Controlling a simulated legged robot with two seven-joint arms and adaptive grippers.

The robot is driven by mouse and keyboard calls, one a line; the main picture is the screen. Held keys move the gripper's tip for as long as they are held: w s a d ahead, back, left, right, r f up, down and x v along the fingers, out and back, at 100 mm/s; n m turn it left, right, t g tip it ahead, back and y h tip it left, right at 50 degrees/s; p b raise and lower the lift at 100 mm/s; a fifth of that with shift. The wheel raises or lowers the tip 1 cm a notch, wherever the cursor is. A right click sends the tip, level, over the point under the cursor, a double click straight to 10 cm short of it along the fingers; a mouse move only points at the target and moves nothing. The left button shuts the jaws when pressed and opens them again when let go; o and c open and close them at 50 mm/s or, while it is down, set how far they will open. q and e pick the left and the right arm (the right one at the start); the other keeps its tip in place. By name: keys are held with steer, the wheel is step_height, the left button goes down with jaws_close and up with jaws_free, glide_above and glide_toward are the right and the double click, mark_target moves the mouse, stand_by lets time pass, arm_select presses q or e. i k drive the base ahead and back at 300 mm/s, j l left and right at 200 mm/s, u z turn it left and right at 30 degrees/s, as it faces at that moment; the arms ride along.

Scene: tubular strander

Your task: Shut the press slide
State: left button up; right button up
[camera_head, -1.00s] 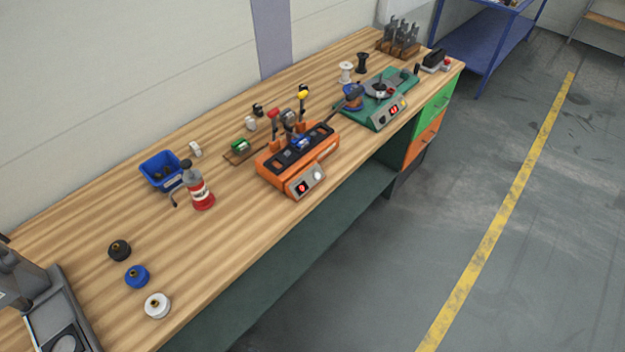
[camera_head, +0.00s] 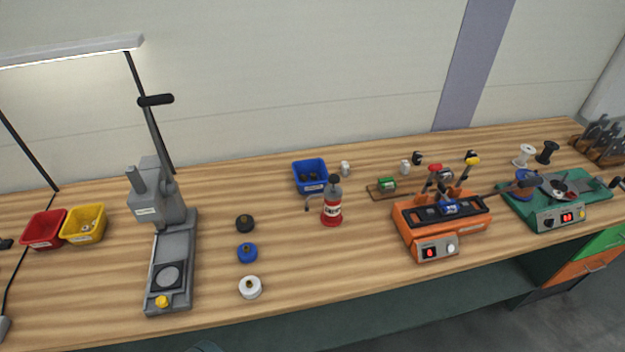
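The grey press (camera_head: 157,205) stands on the left part of the bench, with its black-handled lever (camera_head: 156,100) raised. Its long base (camera_head: 178,250) runs toward the bench's front edge. The slide (camera_head: 168,276), a dark plate with a round grey disc, sits at the front end of the base, out from under the press head. A yellow knob (camera_head: 162,301) is at the front of it. Neither of my grippers shows in the head view.
Red (camera_head: 44,230) and yellow (camera_head: 84,224) bins stand left of the press. Black (camera_head: 244,223), blue (camera_head: 247,252) and white (camera_head: 250,287) round parts lie to its right. Beyond are a blue bin (camera_head: 310,176), a red bottle (camera_head: 332,206), an orange machine (camera_head: 440,217) and a green machine (camera_head: 556,198).

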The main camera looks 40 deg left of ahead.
mark_target(169, 279)
steer(key=u, duration=2.6)
steer(key=l+z, duration=0.2)
